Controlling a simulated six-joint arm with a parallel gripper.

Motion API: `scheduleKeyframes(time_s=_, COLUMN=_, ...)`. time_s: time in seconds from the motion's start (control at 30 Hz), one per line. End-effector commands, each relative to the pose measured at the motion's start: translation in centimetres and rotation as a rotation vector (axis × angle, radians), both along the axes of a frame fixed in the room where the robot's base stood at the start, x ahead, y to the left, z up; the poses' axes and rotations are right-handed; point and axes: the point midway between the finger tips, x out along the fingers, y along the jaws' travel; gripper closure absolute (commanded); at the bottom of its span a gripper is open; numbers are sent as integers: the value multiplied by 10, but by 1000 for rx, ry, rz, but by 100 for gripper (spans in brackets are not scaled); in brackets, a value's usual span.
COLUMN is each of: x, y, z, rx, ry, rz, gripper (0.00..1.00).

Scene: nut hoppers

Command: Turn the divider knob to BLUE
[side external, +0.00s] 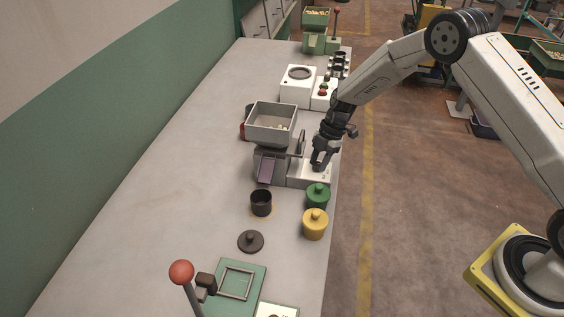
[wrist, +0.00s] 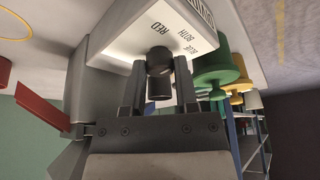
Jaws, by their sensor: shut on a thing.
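The divider knob (wrist: 159,75) is a black round knob on a white panel (wrist: 130,45) printed RED, BOTH and BLUE. My gripper (wrist: 158,64) is shut on it, with one dark finger on each side. Which word the knob points to cannot be told, as no pointer mark shows. In the side view my gripper (side external: 320,162) comes down onto the white panel box (side external: 318,180) at the bench's right edge, and hides the knob. The grey hopper (side external: 272,135), with pale pieces in it, stands just left of the box, above a purple chute (side external: 265,171).
A green pot (side external: 318,197) and a yellow pot (side external: 315,225) stand close in front of the panel box. A black cup (side external: 261,204) and dark lid (side external: 250,241) are nearby. A red-ball lever (side external: 181,272) rises in front. The bench's left side is clear.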

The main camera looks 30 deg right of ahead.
Motion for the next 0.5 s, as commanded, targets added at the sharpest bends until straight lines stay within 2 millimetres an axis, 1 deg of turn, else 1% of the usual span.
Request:
scheduleKeyframes(time_s=0.27, x=-2, y=0, z=1, rx=1, ry=0, rz=-204, gripper=100)
scheduleKeyframes(time_s=0.5, x=-3, y=0, z=1, rx=0, ry=-1, rz=-430, gripper=100)
